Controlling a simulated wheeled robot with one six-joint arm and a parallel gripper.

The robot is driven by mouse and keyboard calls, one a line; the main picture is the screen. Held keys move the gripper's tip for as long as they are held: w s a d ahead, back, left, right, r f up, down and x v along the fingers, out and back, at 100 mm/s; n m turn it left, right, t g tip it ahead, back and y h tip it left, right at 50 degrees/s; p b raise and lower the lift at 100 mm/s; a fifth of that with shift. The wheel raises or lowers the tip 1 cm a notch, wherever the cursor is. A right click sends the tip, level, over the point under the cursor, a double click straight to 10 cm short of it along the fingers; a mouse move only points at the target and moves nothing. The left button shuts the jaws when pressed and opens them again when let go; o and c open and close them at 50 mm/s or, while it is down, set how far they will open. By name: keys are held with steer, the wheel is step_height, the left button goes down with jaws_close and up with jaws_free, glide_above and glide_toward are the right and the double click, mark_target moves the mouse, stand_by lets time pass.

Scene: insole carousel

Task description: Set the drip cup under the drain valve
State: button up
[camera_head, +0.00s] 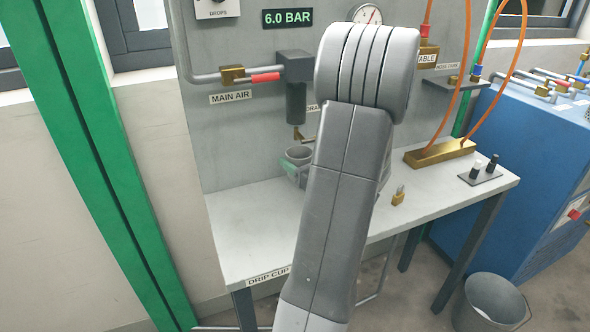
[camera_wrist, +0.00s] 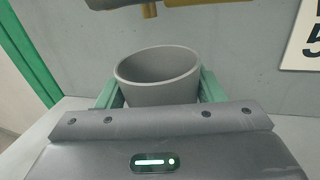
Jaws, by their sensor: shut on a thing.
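The drip cup is a grey, round, open-topped cup (camera_head: 299,154); its empty-looking inside shows in the wrist view (camera_wrist: 157,64). My gripper (camera_head: 296,167) is shut on the cup, with a green finger on each side of it in the wrist view (camera_wrist: 157,85). The cup looks upright. The brass drain valve (camera_head: 298,134) hangs below the dark filter bowl (camera_head: 296,100), just above the cup in the head view. In the wrist view the brass valve (camera_wrist: 208,16) crosses the top, beyond and above the cup's rim. My arm hides part of the bench; I cannot tell the cup's exact height.
The grey bench (camera_head: 240,225) carries a "DRIP CUP" label at its front edge. A small brass padlock-like piece (camera_head: 398,197), a brass manifold (camera_head: 440,153) and a dark plate with small pegs (camera_head: 480,175) are to the right. The bench's left part is clear.

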steer(key=shift+w+a, duration=0.2)
steer(key=f, duration=0.2)
steer(key=f+b, duration=0.1)
steer(key=shift+w+a, duration=0.25)
steer(key=shift+w, duration=0.1)
steer(key=shift+f, duration=0.35)
steer(key=shift+r, duration=0.1)
